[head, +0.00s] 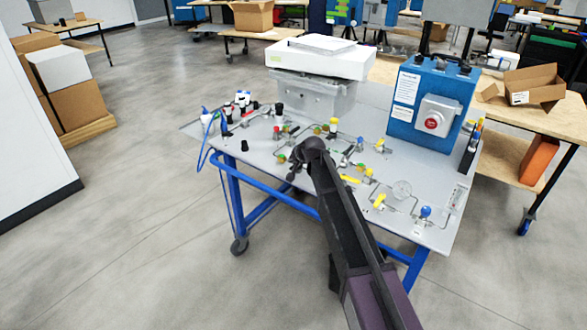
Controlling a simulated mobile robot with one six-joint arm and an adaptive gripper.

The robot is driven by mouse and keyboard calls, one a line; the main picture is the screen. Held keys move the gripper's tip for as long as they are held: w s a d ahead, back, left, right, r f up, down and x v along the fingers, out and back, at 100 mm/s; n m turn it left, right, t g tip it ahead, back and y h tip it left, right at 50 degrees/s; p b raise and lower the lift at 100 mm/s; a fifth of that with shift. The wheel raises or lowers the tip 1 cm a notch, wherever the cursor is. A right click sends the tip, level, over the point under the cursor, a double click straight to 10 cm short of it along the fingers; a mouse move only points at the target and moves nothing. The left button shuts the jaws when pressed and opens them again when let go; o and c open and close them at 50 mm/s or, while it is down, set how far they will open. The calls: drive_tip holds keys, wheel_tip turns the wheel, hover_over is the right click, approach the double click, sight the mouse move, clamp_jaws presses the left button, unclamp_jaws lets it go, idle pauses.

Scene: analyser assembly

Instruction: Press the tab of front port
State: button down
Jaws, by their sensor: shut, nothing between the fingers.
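My gripper (292,176) is a dark shape at the end of my arm, over the near edge of a grey panel table (428,172). It is shut with nothing between the fingers. The panel carries several small fittings, valves and thin metal tubes. Small green and orange fittings (281,158) show close beside the gripper, to its left. I cannot tell which fitting is the front port, and its tab is too small to make out or is hidden by my arm. I cannot tell whether the gripper touches anything.
A blue box with a red button (407,95) stands at the panel's back right. A grey bin (312,98) under a white box (318,60) stands at the back. A black knob (244,146) and blue tubing (204,155) are at the left. The floor in front is clear.

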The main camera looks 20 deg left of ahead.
sight(292, 168)
drive_tip(key=shift+f+b, duration=1.15)
idle(2.3)
drive_tip(key=shift+r, duration=0.1)
idle(0.5)
drive_tip(key=shift+r+p, duration=1.05)
drive_tip(key=shift+p, duration=0.1)
drive_tip(key=shift+r+p, duration=2.5)
drive_tip(key=shift+r, duration=0.05)
drive_tip(key=shift+f, duration=0.1)
